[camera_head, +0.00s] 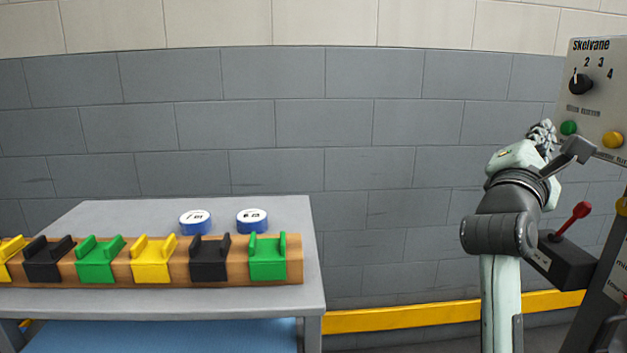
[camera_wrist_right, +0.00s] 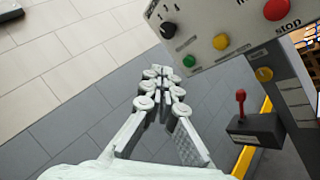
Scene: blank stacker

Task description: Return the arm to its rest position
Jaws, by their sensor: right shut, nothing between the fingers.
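My right arm (camera_head: 507,215) rises at the right of the head view, beside the control panel. My right gripper (camera_head: 542,135) is at its top, just left of the panel's green button. In the wrist view the right gripper (camera_wrist_right: 160,80) points up and away from me, its fingers closed together with nothing between them. It appears apart from the panel. My left gripper is not in either view.
The Skelvane panel (camera_head: 600,75) carries a knob (camera_head: 581,84), a green button (camera_head: 568,127) and a yellow button (camera_head: 612,139). A red-tipped lever (camera_head: 580,210) stands below. A grey table (camera_head: 313,270) at left holds colored holders (camera_head: 153,262) and two blue-white discs (camera_head: 252,220).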

